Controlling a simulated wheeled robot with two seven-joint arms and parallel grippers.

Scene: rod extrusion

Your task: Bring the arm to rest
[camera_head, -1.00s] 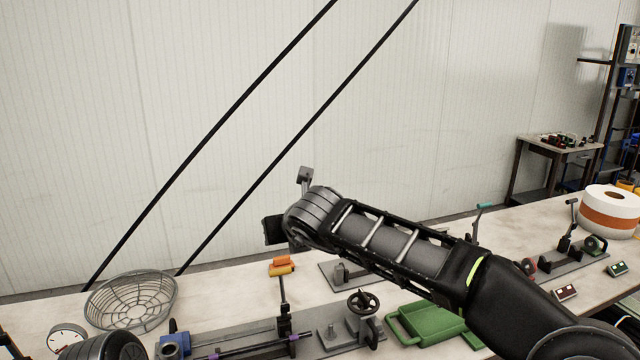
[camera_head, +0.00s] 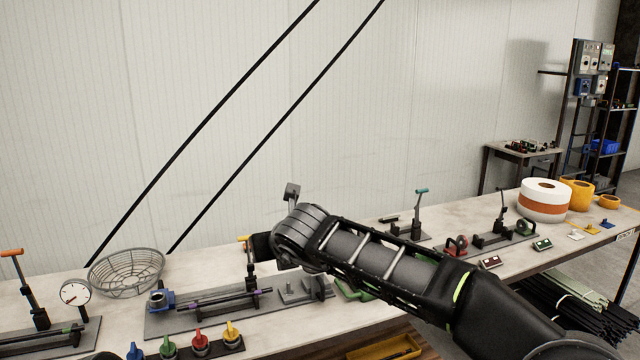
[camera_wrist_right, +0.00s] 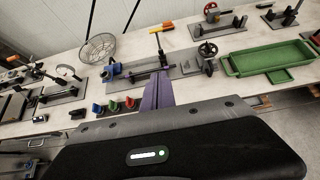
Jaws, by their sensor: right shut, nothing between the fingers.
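My right arm (camera_head: 375,262) reaches in from the lower right in the head view, its forearm level above the bench and its wrist end pointing left. In the right wrist view my right gripper (camera_wrist_right: 161,82) shows as two purple fingers pressed together and empty, over the bench. It appears in front of the fixture with a purple rod (camera_head: 205,301), with no visible contact. The fingers are not clear in the head view. My left gripper is not in view.
The bench (camera_head: 75,300) holds a wire basket (camera_head: 127,273), a dial gauge (camera_head: 75,292), colored knobs (camera_head: 200,343), a green tray (camera_wrist_right: 268,58) and an orange-white roll (camera_head: 545,200). Lever fixtures stand along it. A wall is behind; black rods (camera_head: 580,325) lie below right.

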